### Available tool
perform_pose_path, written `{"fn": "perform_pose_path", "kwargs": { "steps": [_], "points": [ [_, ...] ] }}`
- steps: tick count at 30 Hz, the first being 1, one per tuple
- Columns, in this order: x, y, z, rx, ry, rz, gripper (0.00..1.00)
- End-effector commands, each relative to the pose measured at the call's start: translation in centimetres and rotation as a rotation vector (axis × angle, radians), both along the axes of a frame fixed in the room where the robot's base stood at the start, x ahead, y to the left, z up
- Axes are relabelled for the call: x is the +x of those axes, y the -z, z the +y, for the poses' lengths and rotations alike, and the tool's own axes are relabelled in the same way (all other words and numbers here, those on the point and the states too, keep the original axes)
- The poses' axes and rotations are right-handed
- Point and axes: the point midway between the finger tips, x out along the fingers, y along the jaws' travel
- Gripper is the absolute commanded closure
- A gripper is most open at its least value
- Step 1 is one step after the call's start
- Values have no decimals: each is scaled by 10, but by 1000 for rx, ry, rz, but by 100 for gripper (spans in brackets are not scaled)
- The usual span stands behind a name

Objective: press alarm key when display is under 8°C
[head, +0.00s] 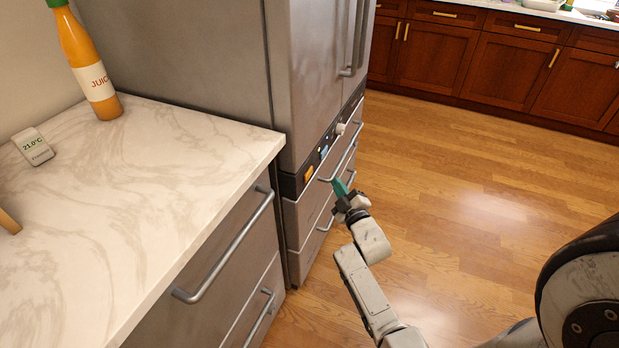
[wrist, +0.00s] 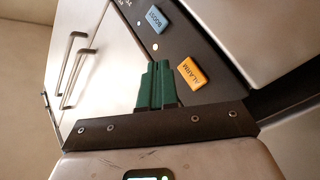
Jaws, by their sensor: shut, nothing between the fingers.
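The orange alarm key (wrist: 192,73) is on the dark control strip, its label readable in the wrist view. It shows small in the head view (head: 309,174). A small white display unit (head: 35,147) on the counter reads 21.0°C. My gripper (head: 339,186) is in front of the appliance, near the strip. Its green fingers (wrist: 157,66) are shut with nothing between them. In the wrist view the fingertips appear just left of the alarm key; I cannot tell how far they are from the strip.
A blue BOOST key (wrist: 157,19) and a pale knob (head: 340,128) are on the same strip. Drawer handles (head: 336,166) stick out below it. A juice bottle (head: 88,62) stands on the marble counter (head: 170,180). The wooden floor (head: 450,190) is clear to the right.

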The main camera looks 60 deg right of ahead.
Motion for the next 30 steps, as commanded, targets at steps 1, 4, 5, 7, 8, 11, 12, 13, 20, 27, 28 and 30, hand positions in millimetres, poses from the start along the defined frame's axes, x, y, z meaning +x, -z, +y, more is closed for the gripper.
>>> {"fn": "perform_pose_path", "kwargs": {
  "steps": [1,4,5,7,8,11,12,13,20,27,28,30],
  "points": [
    [8,-2,0,1,-1,-3,100],
    [21,-2,2,1,-2,-2,100],
    [25,-2,2,1,-3,0,100],
    [33,0,3,1,-2,-1,100],
    [36,0,3,1,-2,-1,100],
    [44,0,3,2,0,-1,100],
    [46,0,3,0,0,0,100],
    [48,0,4,2,0,0,100],
    [53,0,4,1,-1,2,100],
    [53,0,4,2,0,2,100],
    [53,0,4,2,0,2,100],
    [53,0,4,2,0,2,100]
  ]
}}
